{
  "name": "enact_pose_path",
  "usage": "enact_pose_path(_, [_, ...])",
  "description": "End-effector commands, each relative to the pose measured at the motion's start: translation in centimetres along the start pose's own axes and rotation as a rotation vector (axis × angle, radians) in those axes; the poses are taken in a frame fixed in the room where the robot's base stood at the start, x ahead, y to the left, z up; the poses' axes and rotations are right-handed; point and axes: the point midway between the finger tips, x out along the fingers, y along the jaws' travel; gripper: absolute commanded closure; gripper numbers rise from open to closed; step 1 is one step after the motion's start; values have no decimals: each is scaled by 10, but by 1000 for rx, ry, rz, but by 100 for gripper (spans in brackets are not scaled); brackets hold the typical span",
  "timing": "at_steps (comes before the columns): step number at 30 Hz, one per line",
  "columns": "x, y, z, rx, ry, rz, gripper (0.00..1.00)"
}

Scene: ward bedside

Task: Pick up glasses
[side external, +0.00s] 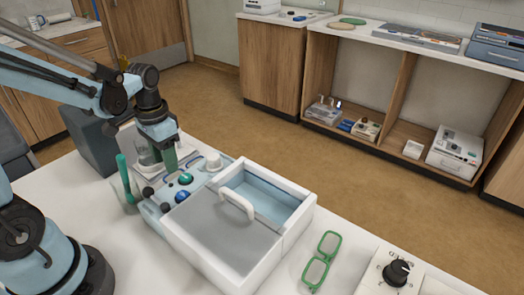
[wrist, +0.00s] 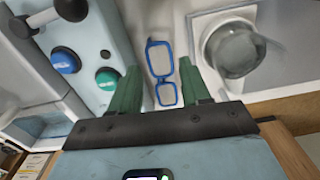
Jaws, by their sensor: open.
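A pair of blue-framed glasses (wrist: 159,68) lies on a white surface in the wrist view. It shows between the two green fingers of my gripper (wrist: 160,84), which are apart with nothing held. A second pair, with green frames (side external: 321,260), lies on the white table to the right of the white box, away from my gripper.
A pale blue panel with round buttons (side external: 152,217) stands close to my gripper. Beside it is a white box (side external: 302,213) with a handled grey lid, partly open. A green item stands in a clear cup (side external: 130,196). A black-knobbed control box (side external: 372,285) is at front right.

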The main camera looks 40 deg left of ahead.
Motion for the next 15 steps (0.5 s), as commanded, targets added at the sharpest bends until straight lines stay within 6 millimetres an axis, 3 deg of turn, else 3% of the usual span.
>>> enact_pose_path(5, [7, 0, 0, 0, 0, 0, 53])
enact_pose_path(15, [44, 2, 0, 0, 1, 0, 53])
